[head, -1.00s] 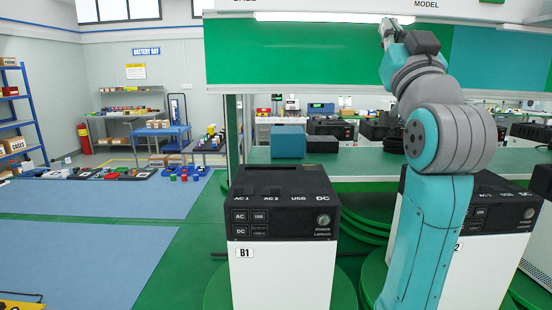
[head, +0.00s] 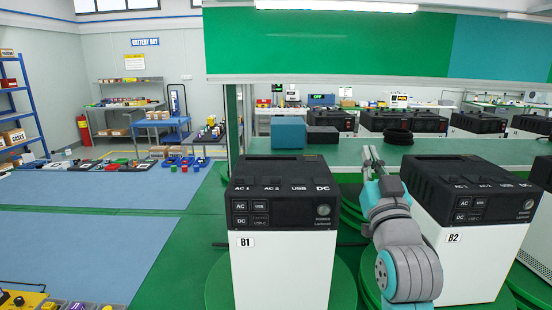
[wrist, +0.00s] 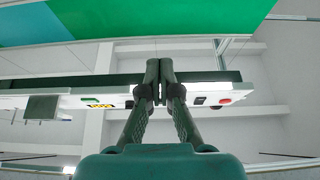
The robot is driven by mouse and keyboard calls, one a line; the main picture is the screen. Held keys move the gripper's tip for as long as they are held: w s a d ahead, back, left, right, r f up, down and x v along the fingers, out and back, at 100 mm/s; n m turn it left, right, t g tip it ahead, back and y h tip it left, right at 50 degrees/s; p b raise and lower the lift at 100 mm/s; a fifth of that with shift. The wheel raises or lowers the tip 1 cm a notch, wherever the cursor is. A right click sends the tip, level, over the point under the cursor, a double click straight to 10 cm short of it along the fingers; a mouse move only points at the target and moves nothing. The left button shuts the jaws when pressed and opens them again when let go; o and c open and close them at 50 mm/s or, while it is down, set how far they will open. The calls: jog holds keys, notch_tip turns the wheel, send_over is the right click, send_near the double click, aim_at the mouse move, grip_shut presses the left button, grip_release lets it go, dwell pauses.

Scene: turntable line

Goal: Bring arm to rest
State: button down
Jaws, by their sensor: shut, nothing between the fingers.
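My gripper (head: 371,157) is in the middle right of the head view, raised in the gap between two black-and-white power units. Its fingers are together and empty. In the wrist view my gripper (wrist: 160,65) shows with its two dark fingers closed against each other, with nothing between them. My arm comes up from the lower right of the head view. The unit marked B1 (head: 282,265) stands left of my arm, and the unit marked B2 (head: 480,262) stands right of it. My gripper looks apart from both units.
A green bench (head: 345,152) runs behind the units, with a teal box (head: 288,133) and a black coil (head: 397,136) on it. A green panel (head: 320,45) hangs above. Blue mats (head: 90,190) lie on the open floor at left.

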jog(key=s+f+g, duration=0.1)
jog(key=s+f, duration=0.2)
jog(key=f, duration=0.7)
jog(key=s+f+g, duration=0.1)
jog(key=s+f, duration=0.2)
jog(key=f, duration=0.8)
jog(key=s+f+g, duration=0.2)
jog(key=s+f, duration=1.1)
jog(key=f, duration=0.2)
jog(key=s+f+g, duration=0.2)
jog(key=s+f, duration=0.2)
jog(key=s, duration=1.2)
jog(key=s+f+g, duration=0.2)
jog(key=s+f, duration=0.2)
jog(key=s, duration=1.2)
jog(key=shift+s+f, duration=0.15)
jog(key=shift+s, duration=0.25)
